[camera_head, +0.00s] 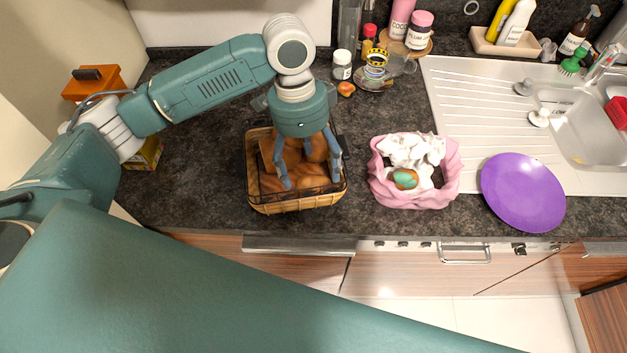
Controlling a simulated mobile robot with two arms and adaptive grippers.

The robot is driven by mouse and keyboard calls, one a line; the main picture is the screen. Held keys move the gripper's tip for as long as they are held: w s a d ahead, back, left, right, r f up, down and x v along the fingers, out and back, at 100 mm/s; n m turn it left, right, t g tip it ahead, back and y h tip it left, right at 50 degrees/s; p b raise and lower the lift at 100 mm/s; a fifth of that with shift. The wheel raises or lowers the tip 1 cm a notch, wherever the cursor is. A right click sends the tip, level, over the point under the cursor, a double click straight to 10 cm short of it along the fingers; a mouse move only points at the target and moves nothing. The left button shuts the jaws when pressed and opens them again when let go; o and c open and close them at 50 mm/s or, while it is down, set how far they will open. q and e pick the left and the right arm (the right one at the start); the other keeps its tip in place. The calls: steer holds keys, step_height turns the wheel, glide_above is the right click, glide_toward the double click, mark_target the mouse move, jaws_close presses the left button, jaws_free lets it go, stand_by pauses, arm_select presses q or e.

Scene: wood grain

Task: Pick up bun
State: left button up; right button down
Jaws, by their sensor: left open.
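A wooden basket (295,203) stands on the dark counter, lined with brown cloth. Brown bread-like items lie in it, one of them a rounded bun (314,147) under my left gripper. My left gripper (311,179) points down into the basket with its fingers spread on both sides of the brown items. It is open; whether a finger touches the bun I cannot tell. The gripper's body hides part of the basket's back. My right gripper is not in view.
A pink bowl (415,195) with white cloth and a greenish round item stands right of the basket. Jars and a glass cup stand behind. Bare counter (200,170) lies left of the basket.

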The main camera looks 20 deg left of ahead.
mark_target(313, 184)
arm_select(q)
steer(key=shift+f, duration=0.85)
steer(key=f, duration=0.1)
steer(key=f+p, duration=0.1)
steer(key=d+f+p, duration=0.1)
steer(key=f, duration=0.1)
steer(key=shift+s, duration=0.35)
steer(key=shift+f, duration=0.65)
steer(key=c, duration=1.2)
steer(key=shift+c, duration=0.2)
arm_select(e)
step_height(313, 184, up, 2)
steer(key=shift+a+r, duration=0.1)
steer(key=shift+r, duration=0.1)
